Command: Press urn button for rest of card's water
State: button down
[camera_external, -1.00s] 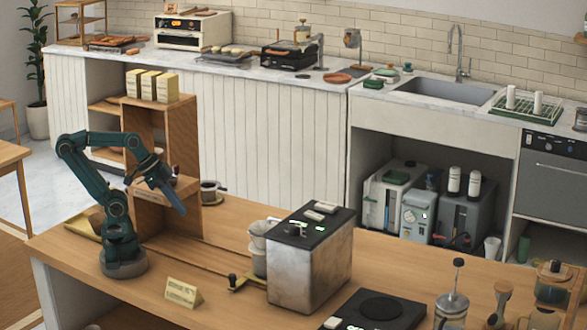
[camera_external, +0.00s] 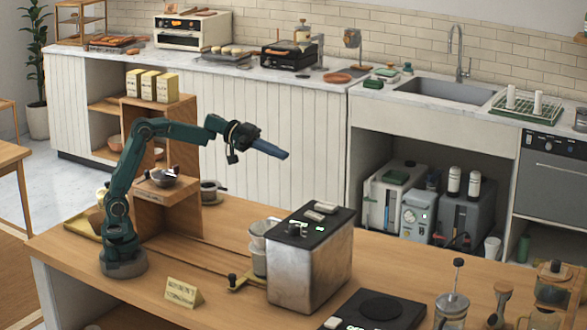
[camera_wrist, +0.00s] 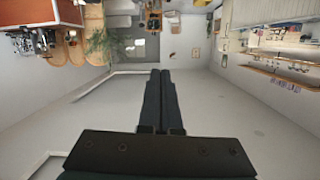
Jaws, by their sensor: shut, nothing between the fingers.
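The urn (camera_external: 309,262) is a boxy metal unit with a dark top on the wooden cart. Its top carries light-coloured buttons (camera_external: 313,215) and small green lit marks. A white dripper (camera_external: 259,234) sits above a cup at the urn's left side. A card (camera_external: 183,293) stands folded at the cart's front; its writing is too small to read. My gripper (camera_external: 285,155) is shut and empty, raised in the air to the upper left of the urn in the picture, clear of it. In the wrist view my gripper (camera_wrist: 160,75) has its fingers together, with only the room beyond.
A wooden shelf (camera_external: 178,115) with yellow boxes on top stands behind my arm. A dark cup (camera_external: 209,192) is beside it. A black scale or hot plate (camera_external: 380,308) and a press pot (camera_external: 451,310) stand right of the urn. The air around my gripper is clear.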

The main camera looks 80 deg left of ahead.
jog(key=shift+n, duration=0.7)
jog(key=w+f, duration=0.1)
jog(key=a+f, duration=0.1)
jog(key=f, duration=0.1)
jog(key=w+f, duration=0.1)
jog(key=shift+w+a+f, duration=0.2)
jog(key=shift+w+a, duration=0.15)
jog(key=shift+a, duration=0.05)
send_over(326, 207)
jog(key=s+a, duration=0.1)
jog(key=a, duration=0.2)
jog(key=shift+s+a+f, duration=0.1)
jog(key=shift+f, duration=0.55)
jog(key=shift+s+a+f, duration=0.1)
jog(key=shift+f, duration=2.5)
